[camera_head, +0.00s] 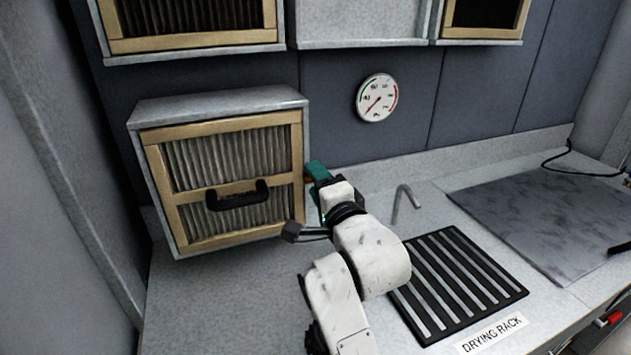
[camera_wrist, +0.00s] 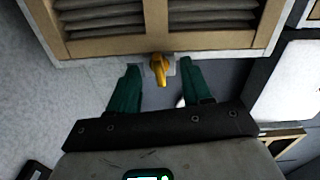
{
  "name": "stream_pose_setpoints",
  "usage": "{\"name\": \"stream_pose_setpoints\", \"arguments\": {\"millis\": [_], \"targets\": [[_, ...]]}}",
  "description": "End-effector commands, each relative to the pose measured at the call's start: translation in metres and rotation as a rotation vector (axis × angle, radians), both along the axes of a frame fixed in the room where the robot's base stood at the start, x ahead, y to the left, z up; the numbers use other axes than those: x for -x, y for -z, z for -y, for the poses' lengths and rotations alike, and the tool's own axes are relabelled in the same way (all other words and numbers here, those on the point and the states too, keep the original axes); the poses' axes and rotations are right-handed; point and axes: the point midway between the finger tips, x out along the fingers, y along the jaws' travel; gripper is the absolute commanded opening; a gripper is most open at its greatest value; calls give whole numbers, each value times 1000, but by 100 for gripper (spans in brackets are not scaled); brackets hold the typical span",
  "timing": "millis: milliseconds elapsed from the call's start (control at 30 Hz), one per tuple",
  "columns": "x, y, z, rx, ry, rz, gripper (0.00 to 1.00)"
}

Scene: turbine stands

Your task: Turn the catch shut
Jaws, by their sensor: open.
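A filter box (camera_head: 205,108) holds a wood-framed pleated filter (camera_head: 230,158) with a black handle (camera_head: 238,194). In the wrist view the catch (camera_wrist: 159,69) is a small yellow-orange lever on a pale plate at the box's edge. It points down in the picture, away from the wooden frame (camera_wrist: 200,42). My gripper (camera_wrist: 160,66) is open, with one green finger on each side of the catch and a visible gap to each. In the head view my gripper (camera_head: 318,174) is at the right side of the box.
A drying rack (camera_head: 458,283) lies on the counter right of my arm, with a bent grey rod (camera_head: 406,200) behind it. A dark slab (camera_head: 550,215) lies farther right. A gauge (camera_head: 377,97) hangs on the wall. More filter boxes (camera_head: 362,22) are above.

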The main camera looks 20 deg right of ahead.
Motion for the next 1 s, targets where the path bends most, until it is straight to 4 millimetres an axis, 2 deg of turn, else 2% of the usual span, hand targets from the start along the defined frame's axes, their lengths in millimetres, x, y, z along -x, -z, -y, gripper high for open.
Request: {"name": "stream_pose_setpoints", "arguments": {"millis": [700, 1000], "targets": [[47, 0, 0, 0, -1, -1, 49], [50, 0, 0, 0, 0, 0, 49]]}}
